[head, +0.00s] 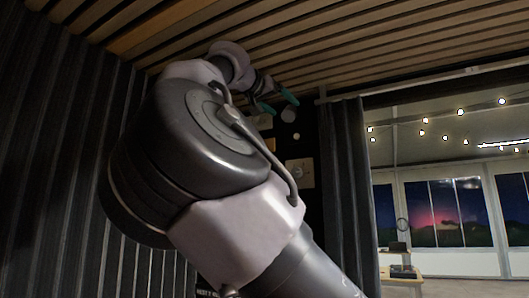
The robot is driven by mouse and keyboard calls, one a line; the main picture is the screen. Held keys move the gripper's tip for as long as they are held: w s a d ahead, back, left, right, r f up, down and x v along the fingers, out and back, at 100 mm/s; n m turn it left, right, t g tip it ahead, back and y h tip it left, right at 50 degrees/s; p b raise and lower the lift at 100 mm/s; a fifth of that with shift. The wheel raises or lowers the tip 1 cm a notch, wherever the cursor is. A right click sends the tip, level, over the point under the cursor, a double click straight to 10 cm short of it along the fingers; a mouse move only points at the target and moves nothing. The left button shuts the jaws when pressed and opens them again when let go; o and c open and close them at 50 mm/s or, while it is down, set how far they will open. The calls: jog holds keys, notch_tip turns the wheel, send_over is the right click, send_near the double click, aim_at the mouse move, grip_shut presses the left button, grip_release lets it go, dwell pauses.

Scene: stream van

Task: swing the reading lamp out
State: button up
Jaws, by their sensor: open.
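My gripper (277,102) is up near the slatted ceiling at the upper middle of the head view. Its two teal fingertips stand apart, and I see nothing between them. A small round grey shape (289,115) shows just below the fingertips, in front of the dark back wall. It may be the reading lamp's head, but it is too small to tell, and so is whether the gripper touches it. I make out no lamp arm. My own arm fills the middle of the view and hides much of the wall behind it.
A slatted wooden ceiling (330,45) runs close above my gripper. A dark ribbed wall (60,150) stands at left. Pale panels (300,173) are on the back wall. A dark curtain (346,190) hangs right of them, beside an opening with string lights, windows and a small table (402,276).

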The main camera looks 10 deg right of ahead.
aim_at(286, 113)
jog(key=w, duration=0.2)
jog(key=a, duration=0.1)
jog(key=shift+w+r+h, duration=0.4)
jog(key=shift+w, duration=0.25)
jog(key=x, duration=1)
jog(key=shift+d, duration=0.2)
